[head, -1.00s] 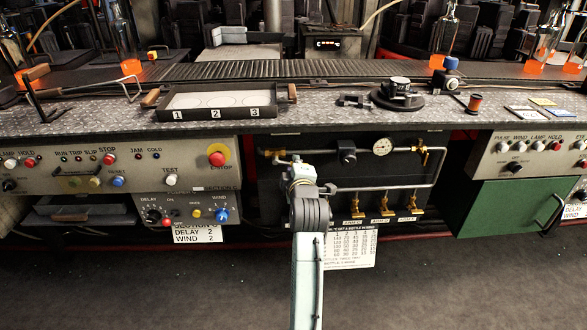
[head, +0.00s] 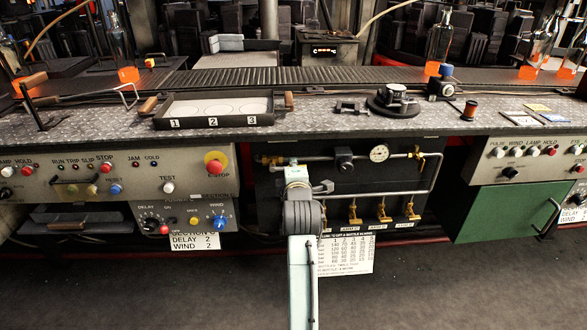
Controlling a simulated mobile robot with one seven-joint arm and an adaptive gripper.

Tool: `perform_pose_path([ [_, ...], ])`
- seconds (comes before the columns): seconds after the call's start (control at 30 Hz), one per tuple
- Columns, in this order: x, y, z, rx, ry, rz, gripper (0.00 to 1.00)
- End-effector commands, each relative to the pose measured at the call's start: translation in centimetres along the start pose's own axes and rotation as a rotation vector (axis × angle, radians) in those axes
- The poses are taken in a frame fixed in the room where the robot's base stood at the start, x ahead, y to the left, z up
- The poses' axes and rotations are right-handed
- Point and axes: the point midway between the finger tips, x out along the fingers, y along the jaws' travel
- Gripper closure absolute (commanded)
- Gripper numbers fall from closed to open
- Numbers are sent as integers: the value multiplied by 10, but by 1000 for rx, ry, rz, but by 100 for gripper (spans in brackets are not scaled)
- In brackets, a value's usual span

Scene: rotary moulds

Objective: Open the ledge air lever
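A dark panel under the bench carries the air pipework. Several brass valves sit on it: a left one (head: 354,211), a middle one (head: 382,209) and a right one (head: 410,207) hang in a row above small labels. Another brass valve (head: 418,155) is at the pipe's upper right, and one (head: 268,160) at its upper left. The labels are too small to read, so I cannot tell which lever is the ledge air lever. My gripper (head: 296,173) is in front of the panel's left part, left of the hanging valves. Its fingers cannot be made out.
A round gauge (head: 379,153) and a black knob (head: 344,160) sit on the pipework. A printed sheet (head: 345,256) hangs below. Left is a control box with a red E-stop (head: 214,161); right is a green door (head: 508,212). The bench edge overhangs the panel; floor in front is clear.

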Motion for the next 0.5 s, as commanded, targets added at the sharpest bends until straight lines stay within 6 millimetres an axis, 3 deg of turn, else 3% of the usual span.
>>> perform_pose_path([
  [0.33,0,1,0,-1,0,2,68],
  [0.5,0,1,0,0,0,2,68],
])
